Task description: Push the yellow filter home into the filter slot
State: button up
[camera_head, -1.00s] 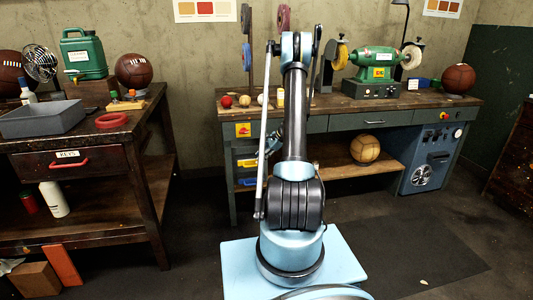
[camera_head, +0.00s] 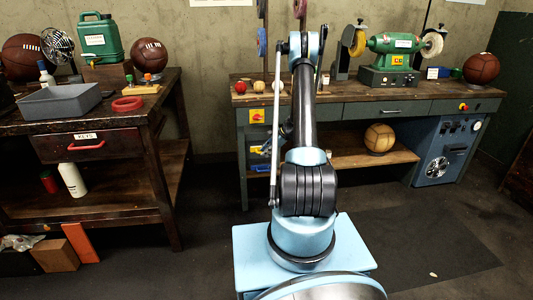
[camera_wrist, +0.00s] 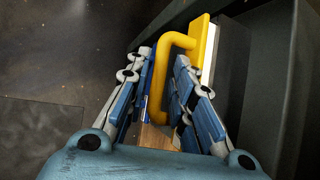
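In the wrist view a yellow handle (camera_wrist: 159,80), shaped like a U, stands out from the yellow filter (camera_wrist: 201,38). The filter shows as a yellow front edge with a pale side behind it, against a dark housing on the right. My gripper (camera_wrist: 163,75) has its blue-padded fingers close on either side of the handle's long bar and looks shut on it. The right finger covers part of the filter and the handle's lower leg. The slot opening and the filter's depth in it cannot be made out. In the head view my arm hides the gripper and filter.
A dark grey housing wall (camera_wrist: 268,85) runs close along the right of the wrist view; dark floor lies left. The head view shows a grey workbench (camera_head: 365,108), a blue cabinet (camera_head: 440,155) and a wooden table (camera_head: 150,112) at left.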

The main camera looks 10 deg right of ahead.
grip_shut()
jog(key=shift+s, duration=0.15)
jog(key=shift+s, duration=0.35)
jog(key=shift+s, duration=0.35)
jog(key=shift+s, duration=0.35)
jog(key=shift+s, duration=0.35)
jog(key=shift+s, duration=0.7)
jog(key=shift+s, duration=0.35)
jog(key=shift+s, duration=0.35)
